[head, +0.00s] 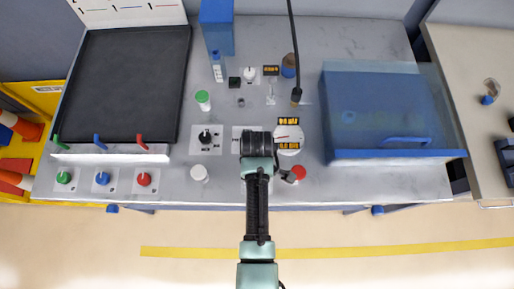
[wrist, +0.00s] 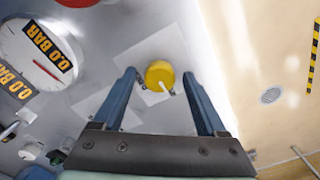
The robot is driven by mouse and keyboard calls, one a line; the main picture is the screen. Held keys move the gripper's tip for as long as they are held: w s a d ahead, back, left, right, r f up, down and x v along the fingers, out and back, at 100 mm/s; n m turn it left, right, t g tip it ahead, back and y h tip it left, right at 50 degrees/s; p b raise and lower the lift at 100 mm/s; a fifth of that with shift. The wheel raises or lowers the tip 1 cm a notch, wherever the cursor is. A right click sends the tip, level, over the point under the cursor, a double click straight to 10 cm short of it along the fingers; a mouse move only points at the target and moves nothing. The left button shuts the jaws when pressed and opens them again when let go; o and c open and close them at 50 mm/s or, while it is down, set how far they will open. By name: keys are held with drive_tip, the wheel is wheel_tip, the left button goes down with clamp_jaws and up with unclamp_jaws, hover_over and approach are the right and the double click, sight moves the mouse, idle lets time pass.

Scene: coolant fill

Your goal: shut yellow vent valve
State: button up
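The yellow vent valve (wrist: 158,73) is a round yellow knob with a white pointer, on a pale square plate, in the wrist view. The pointer slants toward the lower right of that picture. My gripper (wrist: 160,76) is open, with one blue finger on each side of the knob and visible gaps to both. Nothing is held. I cannot tell how far the fingertips stand above the plate. In the head view my gripper and wrist (head: 257,146) cover the valve, so the knob is hidden there.
A round gauge (head: 288,140) with "0.0 BAR" labels sits right of my wrist, near a red cap (head: 299,173). A black knob (head: 205,137) and white cap (head: 199,173) stand left. A blue box (head: 390,110) fills the right side; a black tray (head: 130,85) lies left.

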clamp_jaws()
idle(0.3)
drive_tip(key=m+p, duration=0.1)
drive_tip(key=m, duration=0.2)
drive_tip(key=shift+r+m+p, duration=0.1)
drive_tip(key=shift+m+p, duration=0.3)
drive_tip(key=m+p, duration=0.1)
drive_tip(key=m, duration=0.3)
drive_tip(key=shift+m, duration=0.3)
drive_tip(key=m+p, duration=0.1)
drive_tip(key=m, duration=0.3)
drive_tip(key=shift+m+p, duration=0.55)
drive_tip(key=shift+m, duration=1.85)
